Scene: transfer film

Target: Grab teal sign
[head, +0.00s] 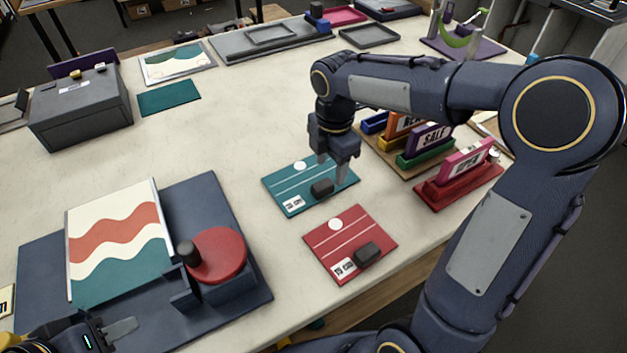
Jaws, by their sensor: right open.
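A teal flat card (279,184) with a white dot, white lines, a small label and a black block lies on the table in the middle of the head view. A plain teal rectangle (168,97) lies further back at the left. I cannot tell which is the teal sign. My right gripper (333,170) points down over the right part of the marked card, close to the black block (321,187), open with nothing between its fingers. My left gripper (118,329) is partly visible at the bottom left; its jaw state is unclear.
A red card (325,241) with a black block lies in front. Upright signs, orange, purple (430,137) and pink (467,159), stand in holders at right. A dark blue fixture (225,290) with a striped print (118,240) is at left.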

